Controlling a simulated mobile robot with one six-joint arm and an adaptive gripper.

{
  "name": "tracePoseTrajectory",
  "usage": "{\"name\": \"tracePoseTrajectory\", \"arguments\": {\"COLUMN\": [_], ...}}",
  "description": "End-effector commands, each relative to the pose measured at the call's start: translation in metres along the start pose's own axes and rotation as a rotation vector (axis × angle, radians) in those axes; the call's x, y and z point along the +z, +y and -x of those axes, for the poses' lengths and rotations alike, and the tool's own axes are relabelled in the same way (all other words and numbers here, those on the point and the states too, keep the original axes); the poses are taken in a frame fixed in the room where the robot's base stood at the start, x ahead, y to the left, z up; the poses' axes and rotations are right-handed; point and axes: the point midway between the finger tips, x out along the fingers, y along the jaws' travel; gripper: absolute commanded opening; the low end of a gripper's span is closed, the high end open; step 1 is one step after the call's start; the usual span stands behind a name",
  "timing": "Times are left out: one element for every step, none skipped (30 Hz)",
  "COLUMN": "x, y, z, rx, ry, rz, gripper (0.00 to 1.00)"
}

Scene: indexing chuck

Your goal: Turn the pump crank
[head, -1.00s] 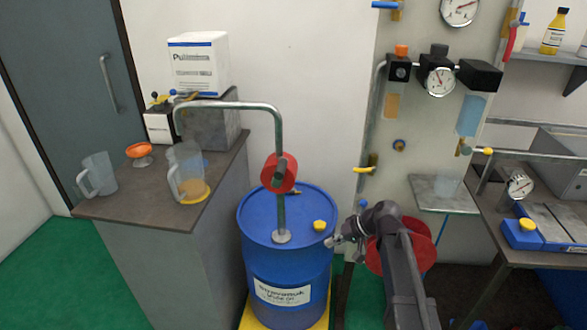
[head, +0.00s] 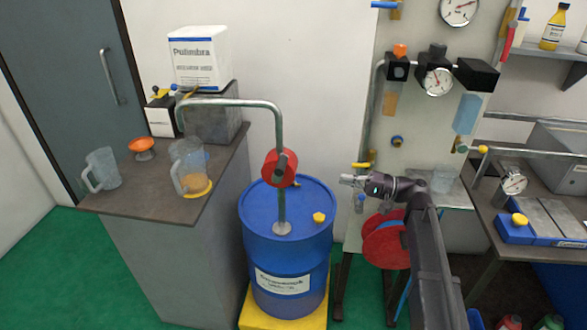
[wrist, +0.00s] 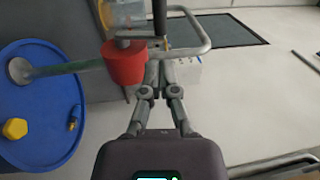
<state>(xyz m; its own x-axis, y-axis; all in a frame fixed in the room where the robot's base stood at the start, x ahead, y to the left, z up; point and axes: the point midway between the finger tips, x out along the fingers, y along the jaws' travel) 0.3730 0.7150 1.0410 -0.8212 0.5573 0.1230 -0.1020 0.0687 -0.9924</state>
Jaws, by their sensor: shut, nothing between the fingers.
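The red pump (head: 280,168) sits on an upright grey pipe that rises from the blue drum (head: 290,255). A small grey crank part shows on the pump's face in the head view, but its exact angle is hard to make out. The pump's red body (wrist: 125,64) also shows in the wrist view, with a dark upright bar (wrist: 160,18) beside it that may be the crank handle.
The outlet pipe (head: 230,102) bends left over a counter (head: 130,205) with clear jugs (head: 187,168), an orange dish (head: 142,147) and a white box. A wall panel with gauges stands behind my arm. A red reel (head: 385,242) hangs below it.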

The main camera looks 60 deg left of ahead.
Motion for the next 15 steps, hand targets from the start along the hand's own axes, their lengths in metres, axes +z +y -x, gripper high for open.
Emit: {"name": "tracePoseTrajectory", "arguments": {"x": [0.000,0.000,0.000,0.000,0.000,0.000,0.000,0.000,0.000,0.000,0.000,0.000,0.000,0.000,0.000], "y": [0.000,0.000,0.000,0.001,0.001,0.001,0.001,0.001,0.001,0.001,0.001,0.001,0.001,0.001,0.000], "z": [0.000,0.000,-0.001,-0.001,-0.001,-0.001,-0.002,-0.002,-0.002,-0.003,-0.004,-0.005,-0.007,-0.008,-0.011], "rx": [0.000,0.000,0.001,0.001,0.001,0.001,0.001,0.001,0.002,0.002,0.002,0.002,0.002,0.002,0.002], "ry": [0.000,0.000,-0.001,-0.001,-0.001,-0.001,-0.001,-0.001,-0.001,-0.001,-0.001,-0.001,-0.001,-0.001,-0.002], "rz": [0.000,0.000,0.000,0.000,0.000,0.000,0.000,0.000,0.000,0.000,0.000,0.000,0.000,0.000,0.000], "gripper": [0.00,0.00,0.00,0.00,0.00,0.00,0.00,0.00,0.00,0.00,0.00,0.00,0.00,0.00,0.00]}}
